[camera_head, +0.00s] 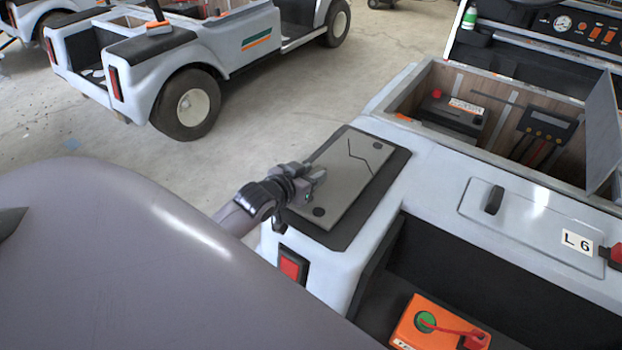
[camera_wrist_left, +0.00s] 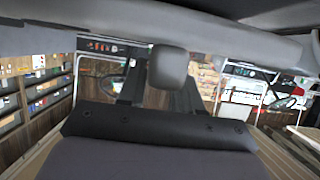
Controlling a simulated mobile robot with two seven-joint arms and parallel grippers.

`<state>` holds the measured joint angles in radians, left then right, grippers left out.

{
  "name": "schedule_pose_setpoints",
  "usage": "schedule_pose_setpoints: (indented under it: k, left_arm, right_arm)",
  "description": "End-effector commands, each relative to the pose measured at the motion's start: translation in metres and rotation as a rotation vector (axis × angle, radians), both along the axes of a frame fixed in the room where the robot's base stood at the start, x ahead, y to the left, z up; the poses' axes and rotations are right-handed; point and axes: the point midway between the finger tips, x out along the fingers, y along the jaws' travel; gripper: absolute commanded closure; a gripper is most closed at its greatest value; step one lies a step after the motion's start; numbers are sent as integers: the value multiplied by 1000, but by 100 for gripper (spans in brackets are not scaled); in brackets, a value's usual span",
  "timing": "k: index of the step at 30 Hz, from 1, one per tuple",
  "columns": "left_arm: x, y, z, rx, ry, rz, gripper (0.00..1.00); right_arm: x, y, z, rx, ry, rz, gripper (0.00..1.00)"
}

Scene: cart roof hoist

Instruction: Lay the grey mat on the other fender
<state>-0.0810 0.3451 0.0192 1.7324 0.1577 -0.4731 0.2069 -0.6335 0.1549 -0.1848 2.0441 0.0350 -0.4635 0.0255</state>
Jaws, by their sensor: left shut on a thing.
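The grey mat (camera_head: 362,158) is a thin flat panel with a dark zigzag line and dark round spots near two corners. It lies over a black pad (camera_head: 393,181) on the near cart's left fender (camera_head: 345,268) in the head view. My left gripper (camera_head: 318,178) is at the mat's left edge, low over the pad, and is shut on the mat. The fingertips are small here, so the exact grip is hard to see. The left wrist view shows no clear mat. The cart's other fender cannot be made out, and my right gripper is not in view.
An open wooden box with a battery (camera_head: 452,113) and a raised lid (camera_head: 602,130) lies beyond the fender. A closed hatch (camera_head: 530,225) is labelled L 6. An orange unit (camera_head: 438,324) sits in the rear well. Another cart (camera_head: 190,50) stands across clear floor.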

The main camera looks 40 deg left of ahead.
Motion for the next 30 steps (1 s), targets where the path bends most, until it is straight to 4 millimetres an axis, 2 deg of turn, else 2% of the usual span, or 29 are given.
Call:
schedule_pose_setpoints:
  k: [8,9,11,23,30]
  left_arm:
    - [0,0,-7,3,0,-1,100]
    - [-1,0,-9,2,8,-1,60]
    - [-1,0,-10,2,8,-1,41]
    - [-4,0,-5,2,3,-1,41]
    - [-33,-2,7,2,5,-1,41]
  right_arm:
    - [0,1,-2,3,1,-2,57]
    - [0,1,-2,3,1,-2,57]
    - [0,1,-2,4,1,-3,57]
    - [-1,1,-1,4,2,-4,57]
    - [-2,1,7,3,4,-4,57]
